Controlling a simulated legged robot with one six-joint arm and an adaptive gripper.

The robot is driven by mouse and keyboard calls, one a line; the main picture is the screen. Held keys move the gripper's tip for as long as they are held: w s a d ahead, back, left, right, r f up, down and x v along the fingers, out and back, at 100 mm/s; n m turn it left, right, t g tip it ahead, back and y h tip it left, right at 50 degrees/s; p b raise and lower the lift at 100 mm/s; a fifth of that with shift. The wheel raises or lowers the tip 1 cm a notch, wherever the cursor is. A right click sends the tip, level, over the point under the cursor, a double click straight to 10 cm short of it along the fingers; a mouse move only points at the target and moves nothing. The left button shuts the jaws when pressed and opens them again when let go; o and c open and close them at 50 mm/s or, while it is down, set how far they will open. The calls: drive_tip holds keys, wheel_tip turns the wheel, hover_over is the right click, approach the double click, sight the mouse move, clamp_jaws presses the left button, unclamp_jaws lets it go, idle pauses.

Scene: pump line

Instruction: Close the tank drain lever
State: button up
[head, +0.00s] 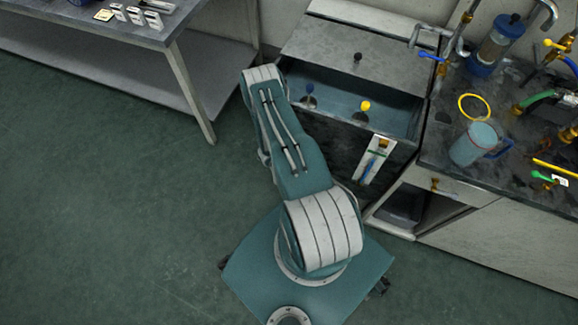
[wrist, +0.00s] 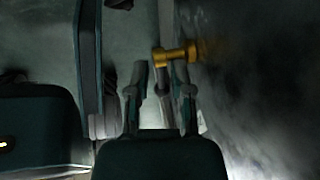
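The tank (head: 340,100) is a dark open basin holding bluish water, with a yellow float-like knob (head: 365,106) inside. In the wrist view a brass fitting (wrist: 178,55) sticks out to the left from a dark upright face, probably the tank front. I cannot make out a separate lever handle on it or its angle. My gripper (wrist: 161,70) has its two fingers apart, with the fingertips just below the fitting; the right fingertip overlaps its underside. I cannot tell whether they touch. In the head view my arm hides the gripper and this fitting.
A gauge panel (head: 375,160) is on the tank front. At right a counter (head: 440,150) carries a blue-handled jug (head: 474,145), a yellow ring (head: 474,107), and hoses and valves. A metal table (head: 80,33) stands at upper left. The green floor at left is clear.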

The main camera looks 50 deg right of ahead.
drive_tip(key=v, duration=1)
